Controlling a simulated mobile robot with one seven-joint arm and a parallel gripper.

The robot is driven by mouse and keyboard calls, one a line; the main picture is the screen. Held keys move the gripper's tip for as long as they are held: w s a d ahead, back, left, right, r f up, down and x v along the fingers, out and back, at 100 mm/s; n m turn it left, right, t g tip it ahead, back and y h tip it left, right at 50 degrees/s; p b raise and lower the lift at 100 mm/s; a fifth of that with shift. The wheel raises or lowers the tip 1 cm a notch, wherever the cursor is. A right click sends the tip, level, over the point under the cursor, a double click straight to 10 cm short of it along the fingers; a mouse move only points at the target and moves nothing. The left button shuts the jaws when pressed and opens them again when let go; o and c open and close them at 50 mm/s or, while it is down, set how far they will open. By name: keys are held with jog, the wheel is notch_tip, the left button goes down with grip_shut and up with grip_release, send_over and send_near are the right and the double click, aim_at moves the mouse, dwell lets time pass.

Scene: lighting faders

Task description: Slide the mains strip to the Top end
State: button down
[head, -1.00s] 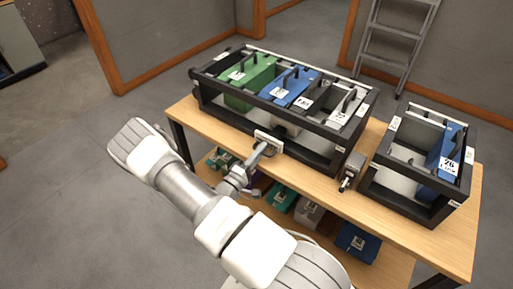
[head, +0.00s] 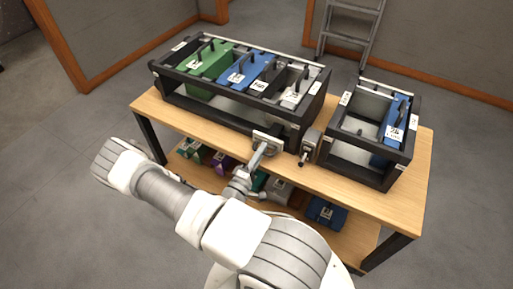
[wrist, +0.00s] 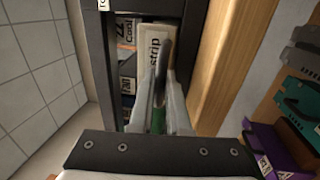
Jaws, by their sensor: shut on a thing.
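The mains strip appears to be the pale plate (head: 267,138) on the front of the large black frame (head: 215,113), near its right end. In the wrist view its cream face (wrist: 152,45) carries the word "strip"; the rest of its label is hidden. My gripper (head: 260,153) reaches it from the front, above the table edge. In the wrist view my gripper (wrist: 163,100) is shut on a dark upright handle (wrist: 163,62) in front of the plate. "Top" is not readable on any label.
The large frame holds green (head: 208,62), blue (head: 247,72) and other blocks. A small metal box with a lever (head: 309,148) stands just right of it. A smaller frame (head: 365,168) with a blue block is farther right.

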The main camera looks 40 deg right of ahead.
jog(key=shift+s+d, duration=0.15)
jog(key=shift+s, duration=0.2)
jog(key=c, duration=0.9)
grip_release()
jog(key=shift+w, duration=0.15)
